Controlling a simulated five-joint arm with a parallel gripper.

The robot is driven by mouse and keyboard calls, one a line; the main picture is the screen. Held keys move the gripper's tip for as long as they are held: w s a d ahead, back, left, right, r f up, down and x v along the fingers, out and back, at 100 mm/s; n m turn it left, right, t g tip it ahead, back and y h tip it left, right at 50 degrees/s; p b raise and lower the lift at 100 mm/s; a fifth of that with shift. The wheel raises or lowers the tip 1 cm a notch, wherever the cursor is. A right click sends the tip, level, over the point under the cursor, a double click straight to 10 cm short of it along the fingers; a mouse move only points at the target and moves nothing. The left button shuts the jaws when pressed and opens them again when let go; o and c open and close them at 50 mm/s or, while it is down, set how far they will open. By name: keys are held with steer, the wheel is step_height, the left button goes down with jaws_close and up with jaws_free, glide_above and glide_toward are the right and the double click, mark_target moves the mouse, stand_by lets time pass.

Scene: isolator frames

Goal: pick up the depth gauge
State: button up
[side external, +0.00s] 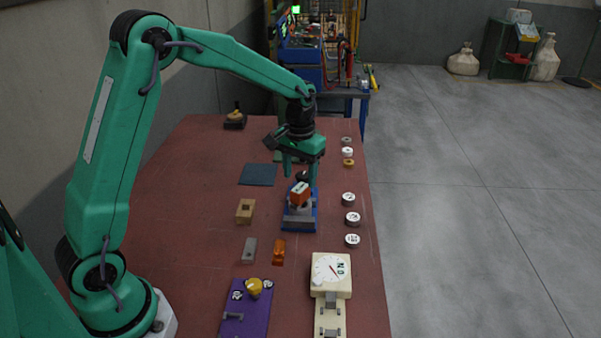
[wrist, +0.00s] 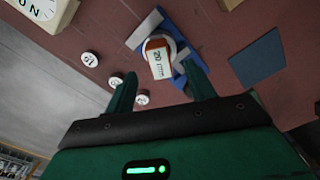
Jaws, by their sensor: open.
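A small orange block with a white face and dark markings, which looks like the depth gauge (side external: 300,192), sits on a blue and grey stand (side external: 291,223) near the middle of the red table. In the wrist view the gauge (wrist: 158,60) shows its white marked face, tilted in the picture, with the blue stand (wrist: 150,27) around and behind it. My gripper (side external: 300,177) is open and points down just above the gauge. In the wrist view its two green fingers (wrist: 160,76) are apart, with the gauge between and beyond their tips. I cannot tell whether either finger touches it.
Several white round pieces (side external: 348,199) line the right side. A cream dial device (side external: 331,265) and purple plate (side external: 234,317) lie in front. A tan block (side external: 245,210) and dark blue mat (side external: 258,174) lie left of the stand. The table's left side has free room.

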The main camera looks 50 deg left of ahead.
mark_target(300, 188)
steer(key=shift+f, duration=2.9)
steer(key=shift+w, duration=0.1)
steer(key=c, duration=1.2)
